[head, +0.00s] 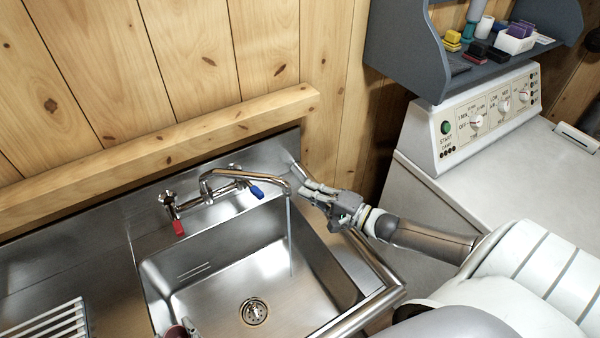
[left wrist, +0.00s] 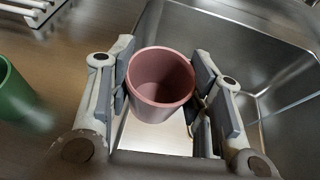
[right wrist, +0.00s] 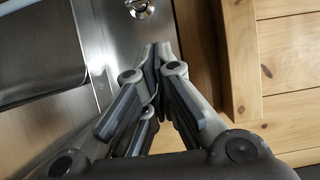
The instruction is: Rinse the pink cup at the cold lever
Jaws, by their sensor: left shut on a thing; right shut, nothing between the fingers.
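The pink cup (left wrist: 160,85) is upright between the fingers of my left gripper (left wrist: 170,90), which is shut on it. In the head view only a bit of the cup (head: 177,331) shows at the bottom edge, by the sink's front left. The cold lever, blue (head: 257,192), is on the right of the chrome faucet (head: 225,174); the red lever (head: 179,228) is on the left. A thin stream of water (head: 290,240) falls from the spout into the basin. My right gripper (head: 308,188) is shut and empty, right of the blue lever and apart from it.
The steel sink basin (head: 205,267) has a drain (head: 254,311) in its floor. A white rack (head: 48,323) stands on the left counter. A green cup (left wrist: 14,98) is left of my left gripper. A white machine with dials (head: 477,120) and a grey shelf (head: 408,50) are at the right.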

